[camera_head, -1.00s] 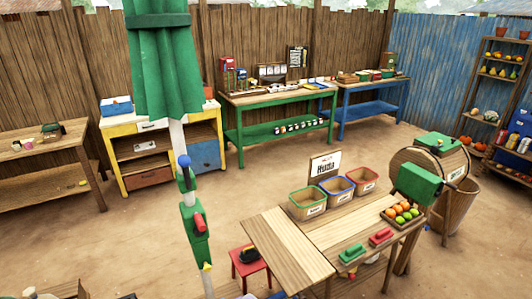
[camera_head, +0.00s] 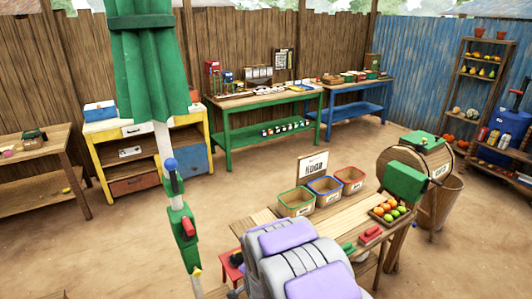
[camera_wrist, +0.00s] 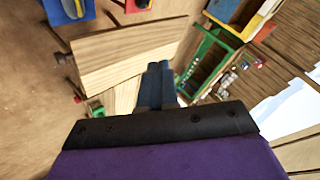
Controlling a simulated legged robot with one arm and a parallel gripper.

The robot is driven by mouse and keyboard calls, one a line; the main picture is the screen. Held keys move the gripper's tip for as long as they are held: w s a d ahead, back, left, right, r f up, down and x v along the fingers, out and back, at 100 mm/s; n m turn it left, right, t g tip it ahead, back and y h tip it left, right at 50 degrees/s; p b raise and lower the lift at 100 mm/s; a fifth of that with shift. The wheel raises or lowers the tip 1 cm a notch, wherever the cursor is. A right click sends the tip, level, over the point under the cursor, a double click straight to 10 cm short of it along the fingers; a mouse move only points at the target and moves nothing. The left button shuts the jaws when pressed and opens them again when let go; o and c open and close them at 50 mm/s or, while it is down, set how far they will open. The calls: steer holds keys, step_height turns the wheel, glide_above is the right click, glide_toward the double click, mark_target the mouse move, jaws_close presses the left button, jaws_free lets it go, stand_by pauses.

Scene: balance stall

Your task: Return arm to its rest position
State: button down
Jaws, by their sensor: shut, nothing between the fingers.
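My arm, grey with purple panels, shows at the bottom centre of the head view, in front of the near wooden table (camera_head: 262,216). It hides part of that table. My gripper (camera_wrist: 158,72) shows in the wrist view as dark blue-grey fingers close together, shut and empty. Wooden boards of a table (camera_wrist: 130,52) lie beyond the fingers in that view. The fingers are not clear in the head view.
Three bins, green-rimmed (camera_head: 296,204), blue-rimmed (camera_head: 324,190) and red-rimmed (camera_head: 350,180), stand on the near table. A fruit tray (camera_head: 388,212) sits at its right. A pole with a green curtain (camera_head: 150,65) stands left. Bare ground lies between the tables.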

steer(key=s+d+r+n+g+h, duration=0.1)
steer(key=s+d+r+n+g, duration=0.15)
steer(key=s+d+r, duration=0.45)
steer(key=s+d+r+n+g, duration=0.1)
steer(key=s+d+r+g, duration=0.2)
steer(key=s, duration=0.9)
steer(key=s+d+r+n+g+h, duration=0.1)
steer(key=s+d+r, duration=0.3)
steer(key=s, duration=0.8)
steer(key=s+d+r+n+g, duration=0.3)
steer(key=s+r, duration=0.3)
steer(key=s, duration=0.6)
steer(key=shift+s+d+r+g+b, duration=0.3)
steer(key=shift+d+g+b, duration=0.15)
steer(key=shift+d+g, duration=0.4)
